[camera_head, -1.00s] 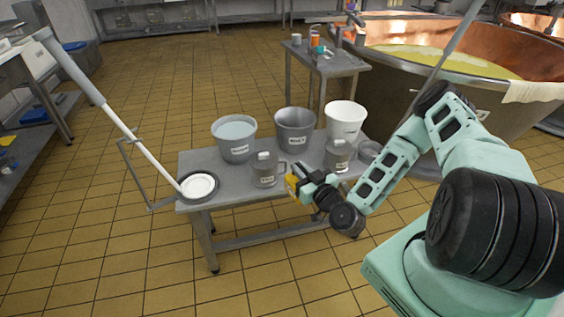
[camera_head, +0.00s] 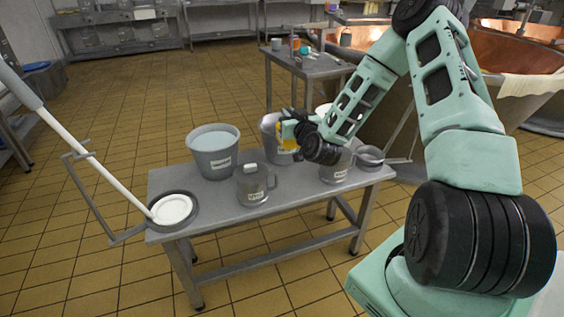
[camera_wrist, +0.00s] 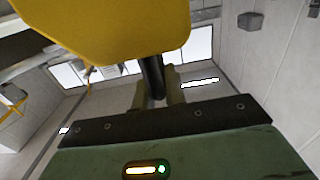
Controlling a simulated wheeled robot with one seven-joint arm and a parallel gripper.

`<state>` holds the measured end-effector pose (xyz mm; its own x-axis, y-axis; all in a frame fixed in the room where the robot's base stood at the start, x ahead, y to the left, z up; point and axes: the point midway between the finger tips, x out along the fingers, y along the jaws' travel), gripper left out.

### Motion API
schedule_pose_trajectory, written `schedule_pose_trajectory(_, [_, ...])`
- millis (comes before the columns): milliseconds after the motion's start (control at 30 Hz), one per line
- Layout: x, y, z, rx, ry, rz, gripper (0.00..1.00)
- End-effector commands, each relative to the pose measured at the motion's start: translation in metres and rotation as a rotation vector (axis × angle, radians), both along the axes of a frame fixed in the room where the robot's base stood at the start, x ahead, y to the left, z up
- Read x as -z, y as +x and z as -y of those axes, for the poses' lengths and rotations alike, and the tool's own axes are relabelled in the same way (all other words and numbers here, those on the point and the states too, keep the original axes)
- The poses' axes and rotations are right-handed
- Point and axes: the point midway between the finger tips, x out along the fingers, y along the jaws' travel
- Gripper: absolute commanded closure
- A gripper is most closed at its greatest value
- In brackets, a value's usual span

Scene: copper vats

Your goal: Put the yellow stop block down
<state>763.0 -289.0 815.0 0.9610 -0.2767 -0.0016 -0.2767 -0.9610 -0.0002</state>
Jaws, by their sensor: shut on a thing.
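The yellow stop block (camera_head: 286,146) is in my gripper (camera_head: 284,131), in front of the middle bucket in the head view. In the wrist view the yellow block (camera_wrist: 110,28) fills the top, with a dark rod below it between the fingers (camera_wrist: 158,95). My gripper is shut on it and holds it above the metal bench (camera_head: 222,208). The block and my arm hide part of the middle bucket (camera_head: 268,128) and most of the white bucket behind.
On the bench stand a grey bucket (camera_head: 213,163), a lidded jug (camera_head: 253,190), a second jug (camera_head: 335,170) and a round dish (camera_head: 172,211) with a long white pole leaning from it. A side table (camera_head: 305,66) and copper vat (camera_head: 525,60) stand behind. Bare bench lies along the front edge.

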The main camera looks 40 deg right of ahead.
Motion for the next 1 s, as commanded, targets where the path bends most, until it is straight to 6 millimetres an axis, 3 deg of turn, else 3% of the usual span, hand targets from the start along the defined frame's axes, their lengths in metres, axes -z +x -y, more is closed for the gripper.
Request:
schedule_pose_trajectory(33, [0.017,0.0,0.0,0.001,0.003,0.0,1.0])
schedule_pose_trajectory(200, [0.059,0.0,0.0,0.001,0.003,0.001,1.0])
schedule_pose_trajectory(400, [0.095,0.0,0.0,0.001,0.0,0.003,1.0])
schedule_pose_trajectory(667, [0.112,0.0,0.0,0.0,-0.002,0.004,1.0])
schedule_pose_trajectory(900, [0.144,0.0,0.0,0.001,-0.001,0.003,1.0])
schedule_pose_trajectory(1000, [0.146,0.0,0.001,0.0,-0.003,0.004,1.0])
